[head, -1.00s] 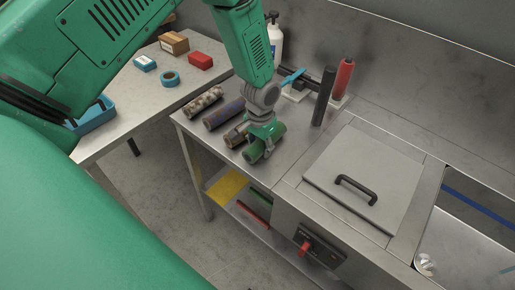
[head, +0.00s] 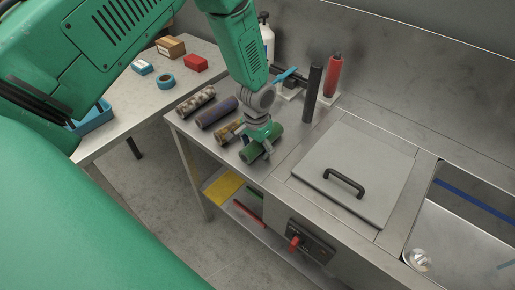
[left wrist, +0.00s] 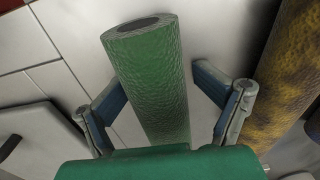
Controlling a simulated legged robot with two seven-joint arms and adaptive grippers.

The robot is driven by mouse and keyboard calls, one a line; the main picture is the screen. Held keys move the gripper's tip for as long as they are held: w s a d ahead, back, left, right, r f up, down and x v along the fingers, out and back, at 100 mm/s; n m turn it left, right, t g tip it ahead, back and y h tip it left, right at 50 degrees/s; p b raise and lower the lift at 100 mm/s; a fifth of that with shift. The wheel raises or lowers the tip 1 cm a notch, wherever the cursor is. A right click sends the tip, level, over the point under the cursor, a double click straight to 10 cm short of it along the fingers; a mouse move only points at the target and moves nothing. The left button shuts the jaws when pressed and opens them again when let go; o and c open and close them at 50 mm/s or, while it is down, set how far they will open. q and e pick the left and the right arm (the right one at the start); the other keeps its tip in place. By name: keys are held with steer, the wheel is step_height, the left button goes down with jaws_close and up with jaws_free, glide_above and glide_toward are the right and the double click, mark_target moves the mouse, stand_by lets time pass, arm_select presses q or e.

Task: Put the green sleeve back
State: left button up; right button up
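The green sleeve (head: 270,140) lies on its side on the steel counter, at the right end of a row of sleeves. It fills the middle of the left wrist view (left wrist: 155,75), its near part hidden by my gripper body. My left gripper (head: 257,150) is directly above it. In the left wrist view its two fingers (left wrist: 160,105) stand on either side of the sleeve, with gaps visible on both sides, so it is open around it. My right gripper is not in view.
A yellow-brown sleeve (head: 228,131) lies close beside the green one. A blue sleeve (head: 216,112) and a mottled sleeve (head: 196,100) lie further left. A lidded well (head: 370,165) and a sink (head: 470,235) are to the right. A white bottle (head: 267,40) stands behind.

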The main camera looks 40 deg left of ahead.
mark_target(257, 143)
arm_select(q)
steer(key=shift+s+d, duration=0.3)
steer(key=shift+d, duration=0.4)
steer(key=shift+a, duration=0.1)
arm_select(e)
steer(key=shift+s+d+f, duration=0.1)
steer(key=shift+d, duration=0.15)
arm_select(q)
steer(key=shift+a, duration=0.2)
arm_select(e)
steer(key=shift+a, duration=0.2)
arm_select(q)
steer(key=shift+r, duration=0.2)
step_height(257, 143, up, 13)
steer(key=shift+w+f, duration=0.1)
steer(key=shift+w, duration=0.05)
